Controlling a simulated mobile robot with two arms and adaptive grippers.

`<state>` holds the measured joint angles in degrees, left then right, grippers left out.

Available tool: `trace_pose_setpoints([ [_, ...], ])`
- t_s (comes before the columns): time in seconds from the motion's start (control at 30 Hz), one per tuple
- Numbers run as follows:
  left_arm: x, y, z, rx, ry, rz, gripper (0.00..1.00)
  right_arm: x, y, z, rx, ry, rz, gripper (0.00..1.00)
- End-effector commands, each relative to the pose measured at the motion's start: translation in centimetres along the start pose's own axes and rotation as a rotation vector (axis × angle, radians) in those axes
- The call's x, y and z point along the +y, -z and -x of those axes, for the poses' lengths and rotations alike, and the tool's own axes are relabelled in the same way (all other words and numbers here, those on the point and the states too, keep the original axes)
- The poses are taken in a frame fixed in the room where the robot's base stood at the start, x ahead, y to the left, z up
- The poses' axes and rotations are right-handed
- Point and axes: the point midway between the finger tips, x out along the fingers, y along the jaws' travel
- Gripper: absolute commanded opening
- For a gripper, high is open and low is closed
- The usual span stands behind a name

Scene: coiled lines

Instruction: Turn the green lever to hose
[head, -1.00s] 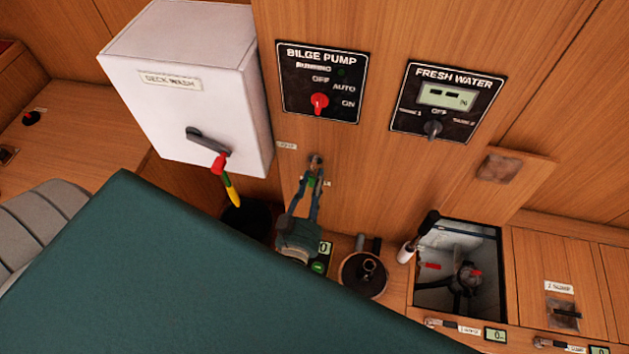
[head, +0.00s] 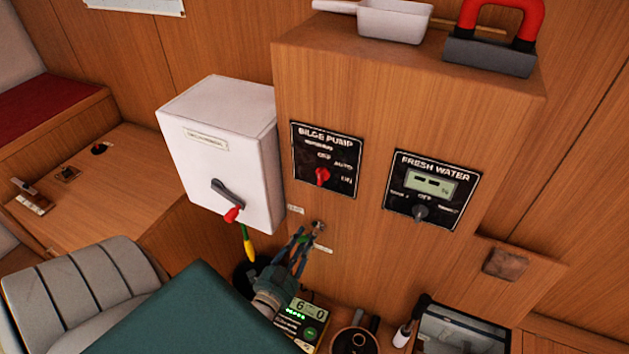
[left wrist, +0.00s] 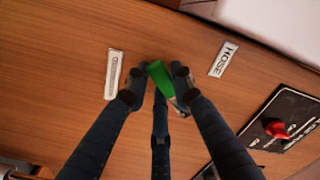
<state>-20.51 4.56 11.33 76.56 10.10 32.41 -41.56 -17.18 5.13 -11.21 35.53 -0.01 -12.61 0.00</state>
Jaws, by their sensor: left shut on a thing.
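The green lever (left wrist: 160,78) shows in the left wrist view between the dark fingers of my left gripper (left wrist: 163,80). The gripper is shut on it. The lever's metal pivot is partly hidden by a finger. A white HOSE label (left wrist: 223,59) is on the wood to the right, apart from the lever. A second label (left wrist: 114,74) is to the left, its text unreadable. In the head view my left gripper (head: 308,234) reaches up to the wooden panel just below the bilge pump panel; the lever is mostly hidden there. My right gripper is not in view.
A white box with a red-tipped handle (head: 228,205) is left of the lever. The bilge pump panel (head: 327,158) and fresh water panel (head: 432,190) are above and to the right.

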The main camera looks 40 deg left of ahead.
Motion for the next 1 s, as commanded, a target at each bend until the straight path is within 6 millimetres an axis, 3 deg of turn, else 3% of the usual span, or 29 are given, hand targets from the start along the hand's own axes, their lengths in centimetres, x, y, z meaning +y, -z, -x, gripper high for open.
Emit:
trace_pose_setpoints([
  [0.23,-1.3,0.2,0.0,0.002,0.001,-0.237,0.00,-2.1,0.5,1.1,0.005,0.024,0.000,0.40],
  [0.7,-3.3,0.8,0.0,0.001,0.002,-0.650,0.00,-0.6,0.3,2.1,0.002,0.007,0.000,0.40],
  [1.0,-3.9,1.3,0.0,0.001,0.002,-0.809,0.00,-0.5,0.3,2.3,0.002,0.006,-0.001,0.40],
])
